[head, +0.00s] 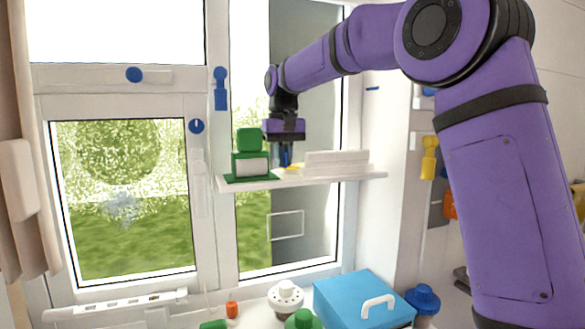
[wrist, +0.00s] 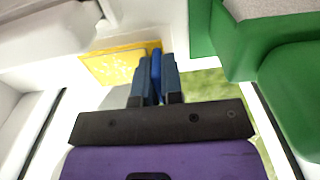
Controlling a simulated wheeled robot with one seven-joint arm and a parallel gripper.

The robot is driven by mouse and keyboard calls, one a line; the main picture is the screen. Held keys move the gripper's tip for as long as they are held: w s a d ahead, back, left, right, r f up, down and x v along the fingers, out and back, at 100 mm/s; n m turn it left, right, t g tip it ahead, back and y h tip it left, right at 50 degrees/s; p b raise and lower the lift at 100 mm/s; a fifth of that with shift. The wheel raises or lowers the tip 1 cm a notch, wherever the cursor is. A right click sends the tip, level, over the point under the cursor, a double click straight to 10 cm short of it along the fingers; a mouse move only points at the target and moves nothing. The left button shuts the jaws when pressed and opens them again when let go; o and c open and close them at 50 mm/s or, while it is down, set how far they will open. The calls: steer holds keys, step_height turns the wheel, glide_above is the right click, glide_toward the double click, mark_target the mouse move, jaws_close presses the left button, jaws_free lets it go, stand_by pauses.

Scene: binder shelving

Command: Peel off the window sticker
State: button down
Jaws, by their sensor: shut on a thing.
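My gripper (head: 286,155) points down just above the white window shelf (head: 318,178). In the wrist view, its dark blue fingers are shut on a brighter blue piece (wrist: 155,62). A yellow flat piece (wrist: 112,64) with pale markings lies beside the fingertips; it also shows in the head view (head: 292,167). I cannot tell whether the blue and yellow pieces are joined. A pale blue star-like mark (head: 123,206) shows on the left pane, and a white rectangular outline (head: 286,225) on the right pane. I cannot tell which is the sticker. My gripper is apart from both.
A green holder (head: 250,160) stands on the shelf left of my gripper. A white stacked block (head: 337,162) lies right of it. Below are a blue box (head: 360,296), a white knobbed item (head: 285,297) and a blue-lidded item (head: 422,298). Blue handles (head: 220,88) project from the window frame.

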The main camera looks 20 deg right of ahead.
steer(key=shift+r, duration=0.4)
steer(key=shift+r, duration=2.2)
steer(key=shift+r, duration=2.1)
steer(key=shift+r, duration=2.35)
steer(key=s, duration=1.2)
